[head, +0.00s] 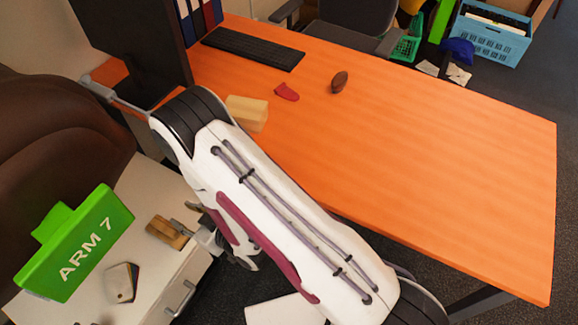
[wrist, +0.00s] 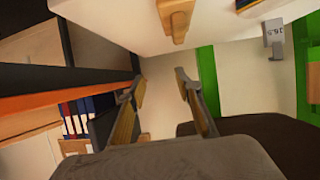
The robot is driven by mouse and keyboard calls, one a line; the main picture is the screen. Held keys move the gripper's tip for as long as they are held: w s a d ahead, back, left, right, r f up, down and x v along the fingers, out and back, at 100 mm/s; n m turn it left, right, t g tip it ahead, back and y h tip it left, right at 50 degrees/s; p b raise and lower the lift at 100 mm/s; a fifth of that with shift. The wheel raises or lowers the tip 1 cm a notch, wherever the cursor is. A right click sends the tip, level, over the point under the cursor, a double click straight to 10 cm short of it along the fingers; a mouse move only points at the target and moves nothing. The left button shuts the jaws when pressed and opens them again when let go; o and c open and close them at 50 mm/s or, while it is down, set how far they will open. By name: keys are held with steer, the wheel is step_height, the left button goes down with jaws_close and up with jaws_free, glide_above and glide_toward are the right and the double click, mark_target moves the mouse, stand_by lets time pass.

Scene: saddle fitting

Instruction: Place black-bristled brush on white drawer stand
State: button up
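The white drawer stand (head: 150,195) is at the lower left of the head view, and its pale top fills the upper part of the wrist view (wrist: 115,22). A wooden piece (head: 167,232), which looks like the brush, lies on the stand. A wooden piece on the pale top in the wrist view (wrist: 175,18) appears to be the same. No black bristles can be made out. My gripper (wrist: 160,84) is open, its tan-padded fingers apart with nothing between them. In the head view my gripper (head: 205,237) is beside the wooden piece, partly hidden by my arm.
The orange desk (head: 430,150) holds a keyboard (head: 253,48), light wooden block (head: 247,112), red item (head: 286,92) and brown oval (head: 339,82). Its right side is clear.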

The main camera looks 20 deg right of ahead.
steer(key=w+d+r+m+h, duration=0.1)
steer(key=w+d+r+h, duration=0.1)
steer(key=w+d+r, duration=0.5)
steer(key=w+d+r+m+h, duration=0.1)
steer(key=d+r+m+h, duration=0.3)
steer(key=r, duration=0.7)
steer(key=s+d+r+g, duration=0.2)
steer(key=s+d+r, duration=0.5)
steer(key=d+r, duration=0.4)
steer(key=s+d+r+m+h, duration=0.1)
steer(key=s+d+r, duration=0.1)
steer(key=s, duration=0.5)
steer(key=s+d+r+m+g, duration=0.1)
steer(key=s+d+r, duration=0.2)
steer(key=s, duration=0.4)
steer(key=s+d+r+m+g+h, duration=0.1)
steer(key=s+d+r, duration=0.1)
steer(key=s+d, duration=0.2)
steer(key=s, duration=0.3)
steer(key=shift+s+r+h, duration=0.25)
steer(key=shift+r+h, duration=0.05)
